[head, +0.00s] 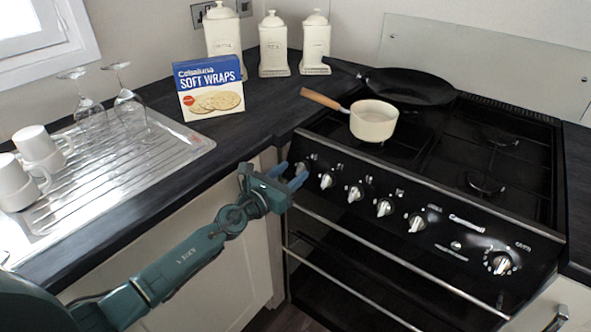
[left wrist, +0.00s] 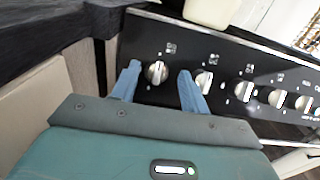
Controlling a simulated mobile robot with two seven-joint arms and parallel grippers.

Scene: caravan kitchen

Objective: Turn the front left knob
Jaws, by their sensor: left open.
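The stove's black front panel (head: 440,222) carries a row of silver knobs. The leftmost knob (head: 301,168) is partly hidden by my left gripper (head: 287,175) in the head view. In the left wrist view, this knob (left wrist: 157,72) appears between the two blue fingertips of my open left gripper (left wrist: 160,69), with a gap on each side. I see no contact with it. The second knob (head: 326,181) sits just to the right; it also shows in the left wrist view (left wrist: 203,81), beside the right finger. My right gripper is not in view.
A cream saucepan (head: 374,122) with a wooden handle and a black frying pan (head: 410,86) stand on the hob. An oven rail (head: 390,258) runs below the knobs. A wraps box (head: 210,88) stands on the counter at left, near the sink drainer (head: 120,165) with glasses and mugs.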

